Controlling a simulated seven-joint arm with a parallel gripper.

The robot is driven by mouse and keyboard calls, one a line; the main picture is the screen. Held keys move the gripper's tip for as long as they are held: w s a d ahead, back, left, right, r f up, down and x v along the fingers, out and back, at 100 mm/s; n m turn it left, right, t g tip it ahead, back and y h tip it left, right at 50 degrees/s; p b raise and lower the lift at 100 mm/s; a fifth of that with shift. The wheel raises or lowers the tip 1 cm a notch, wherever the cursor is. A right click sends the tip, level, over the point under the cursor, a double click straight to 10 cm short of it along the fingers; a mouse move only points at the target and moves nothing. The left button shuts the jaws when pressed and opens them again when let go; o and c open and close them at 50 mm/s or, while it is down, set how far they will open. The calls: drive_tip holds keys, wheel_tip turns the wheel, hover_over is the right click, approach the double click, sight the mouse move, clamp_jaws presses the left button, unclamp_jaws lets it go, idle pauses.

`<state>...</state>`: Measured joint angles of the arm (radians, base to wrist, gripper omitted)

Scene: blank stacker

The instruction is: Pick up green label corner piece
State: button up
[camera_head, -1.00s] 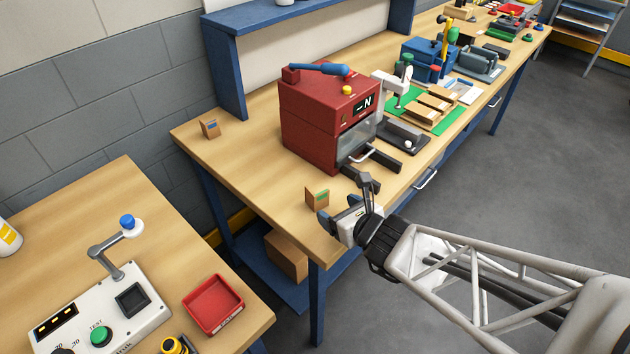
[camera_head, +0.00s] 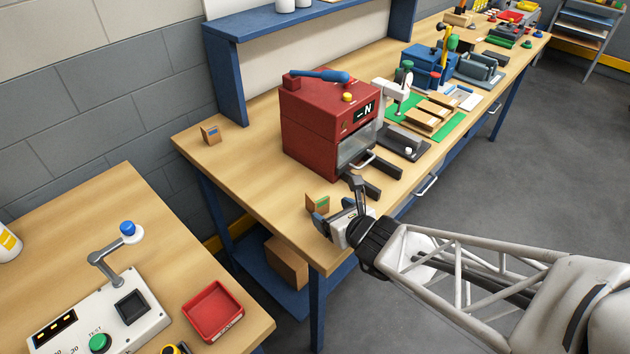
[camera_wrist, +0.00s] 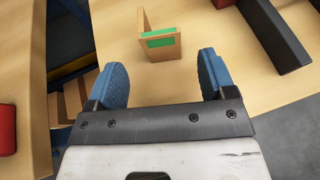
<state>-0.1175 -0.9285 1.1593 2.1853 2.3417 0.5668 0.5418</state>
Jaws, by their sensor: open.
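The corner piece with the green label (camera_head: 318,203) is a small L-shaped wooden piece standing upright near the front left corner of the workbench. In the wrist view the same corner piece (camera_wrist: 161,44) stands ahead of my gripper, its green label facing me. My gripper (camera_wrist: 165,80) is open, with two blue finger pads apart and nothing between them.
A similar corner piece with a blue label (camera_head: 210,135) stands farther back left. A red machine (camera_head: 310,125) stands behind my gripper, with dark rails (camera_head: 385,185) reaching forward. A red tray (camera_head: 213,310) and control box (camera_head: 100,325) are on the nearer left table. Bench wood (camera_head: 250,170) lies bare left of the machine.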

sight(323, 205)
drive_tip(key=shift+x, duration=2.65)
drive_tip(key=shift+d+r, duration=0.1)
drive_tip(key=shift+d, duration=0.05)
drive_tip(key=c, duration=1)
drive_tip(key=shift+r, duration=1.5)
drive_tip(key=shift+s+r, duration=0.15)
drive_tip(key=shift+r, duration=0.15)
drive_tip(key=s+d, duration=0.1)
drive_tip(key=s, duration=0.4)
drive_tip(key=s+d+r, duration=0.1)
drive_tip(key=s+d, duration=0.1)
drive_tip(key=s, duration=0.3)
drive_tip(key=s+d, duration=0.1)
drive_tip(key=s, duration=0.4)
drive_tip(key=shift+d+r, duration=0.2)
